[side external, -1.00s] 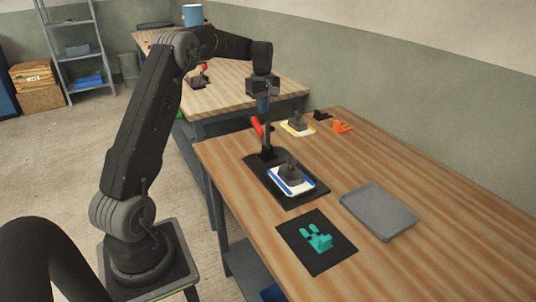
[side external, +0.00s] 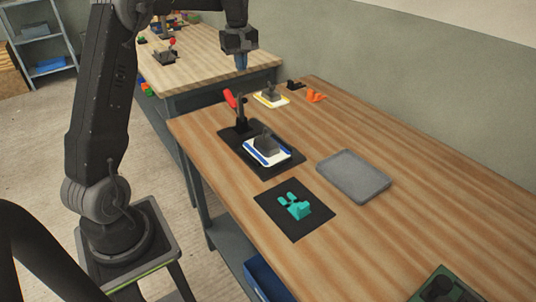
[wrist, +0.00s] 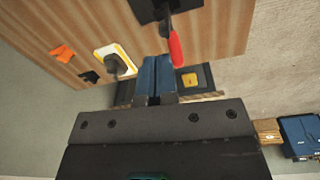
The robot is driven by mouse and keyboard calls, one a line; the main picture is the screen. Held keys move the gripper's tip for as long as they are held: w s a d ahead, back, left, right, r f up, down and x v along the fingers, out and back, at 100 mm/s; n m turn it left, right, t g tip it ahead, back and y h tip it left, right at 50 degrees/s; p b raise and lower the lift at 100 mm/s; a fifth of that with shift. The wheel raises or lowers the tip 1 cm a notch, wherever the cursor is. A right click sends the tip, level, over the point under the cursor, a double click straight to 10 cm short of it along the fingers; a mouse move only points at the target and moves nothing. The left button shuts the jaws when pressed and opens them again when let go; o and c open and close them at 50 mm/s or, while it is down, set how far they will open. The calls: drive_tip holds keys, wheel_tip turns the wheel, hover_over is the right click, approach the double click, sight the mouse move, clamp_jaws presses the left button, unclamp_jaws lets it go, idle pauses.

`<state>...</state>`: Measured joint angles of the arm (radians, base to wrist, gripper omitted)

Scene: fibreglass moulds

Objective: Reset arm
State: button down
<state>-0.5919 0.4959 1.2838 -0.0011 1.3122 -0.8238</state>
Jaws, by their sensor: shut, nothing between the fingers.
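My gripper (side external: 241,62) hangs from my raised arm above the far left part of the wooden table, clear of everything there. Its blue fingers are together and empty; they also show in the wrist view (wrist: 155,75). Below it on the table stands a dark clamp with a red handle (side external: 230,98) on a black mat (side external: 262,165). The red handle also shows in the wrist view (wrist: 175,50). A white and blue mould with a grey block (side external: 267,151) lies on the same mat, in front of the clamp.
A white and yellow mould (side external: 270,98), an orange piece (side external: 316,96) and a black piece (side external: 295,85) lie at the far end. A teal piece (side external: 297,206) sits on a black mat. A grey tray (side external: 353,176) is to its right. A second table (side external: 215,65) stands behind.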

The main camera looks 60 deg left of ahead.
drive_tip(key=s+d+r+m+t, duration=0.1)
drive_tip(key=s+d+r+m, duration=0.3)
drive_tip(key=d, duration=0.5)
drive_tip(key=s+d+r+m+t, duration=0.1)
drive_tip(key=s+d+r+m, duration=0.3)
drive_tip(key=d, duration=0.6)
drive_tip(key=s+d+f+m+t, duration=0.1)
drive_tip(key=s+d+f+m, duration=0.2)
drive_tip(key=s, duration=0.5)
drive_tip(key=s+d+f+m+t, duration=0.2)
drive_tip(key=s+d+f+m, duration=0.1)
drive_tip(key=s+d+m, duration=0.2)
drive_tip(key=s+d, duration=0.2)
drive_tip(key=s, duration=0.1)
drive_tip(key=shift+s+f, duration=0.15)
drive_tip(key=shift+f, duration=0.1)
